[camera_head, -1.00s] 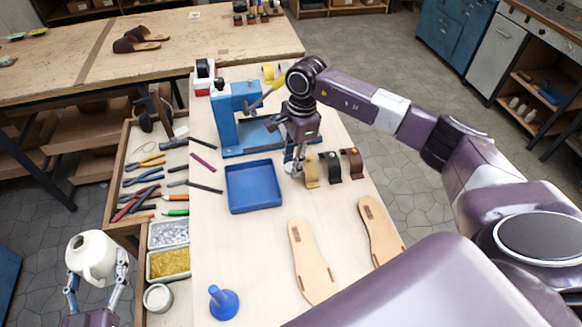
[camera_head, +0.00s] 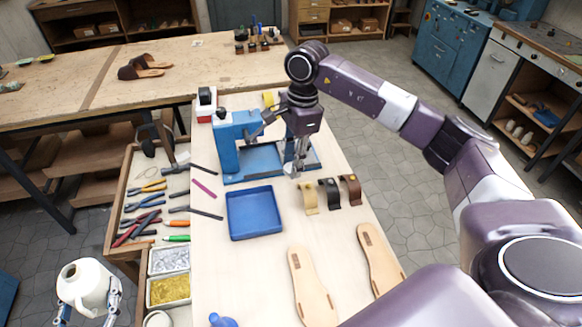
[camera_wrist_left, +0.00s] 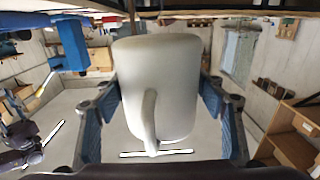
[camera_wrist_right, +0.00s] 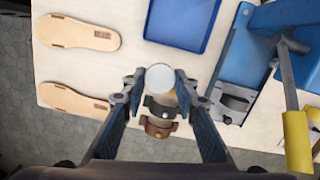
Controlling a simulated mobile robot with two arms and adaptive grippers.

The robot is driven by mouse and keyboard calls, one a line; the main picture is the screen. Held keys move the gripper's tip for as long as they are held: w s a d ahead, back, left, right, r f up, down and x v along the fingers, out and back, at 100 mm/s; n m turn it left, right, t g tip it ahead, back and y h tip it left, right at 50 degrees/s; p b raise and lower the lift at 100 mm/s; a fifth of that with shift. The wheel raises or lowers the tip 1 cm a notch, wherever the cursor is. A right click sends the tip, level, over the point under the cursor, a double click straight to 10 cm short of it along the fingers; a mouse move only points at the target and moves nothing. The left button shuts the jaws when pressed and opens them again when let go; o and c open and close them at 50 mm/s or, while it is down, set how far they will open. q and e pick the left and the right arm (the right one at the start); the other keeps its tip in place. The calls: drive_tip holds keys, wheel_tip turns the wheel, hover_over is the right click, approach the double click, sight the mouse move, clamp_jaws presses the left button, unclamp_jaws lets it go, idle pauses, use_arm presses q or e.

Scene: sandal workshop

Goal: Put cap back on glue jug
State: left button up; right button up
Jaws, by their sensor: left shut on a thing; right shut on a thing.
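The white glue jug (camera_head: 85,283) is at the lower left of the head view, off the table's left side, with a small dark opening at its top. My left gripper (camera_head: 88,305) is shut around its body; the left wrist view shows the jug (camera_wrist_left: 170,85) between both fingers, handle toward the camera. My right gripper (camera_head: 298,168) is above the table in front of the blue press. In the right wrist view it is shut on a round white cap (camera_wrist_right: 160,77), apart from the jug.
Three strap pieces (camera_head: 329,194) stand below my right gripper. A blue tray (camera_head: 254,213), the blue press (camera_head: 228,145), two sandal soles (camera_head: 313,287) and a blue funnel (camera_head: 222,320) are on the table. A tool drawer (camera_head: 118,222) with filled bins lies between table and jug.

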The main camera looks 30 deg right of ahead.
drive_tip(key=shift+r, duration=0.4)
use_arm(q)
drive_tip(key=o, duration=0.9)
drive_tip(key=c, duration=1.1)
drive_tip(key=shift+c, duration=0.3)
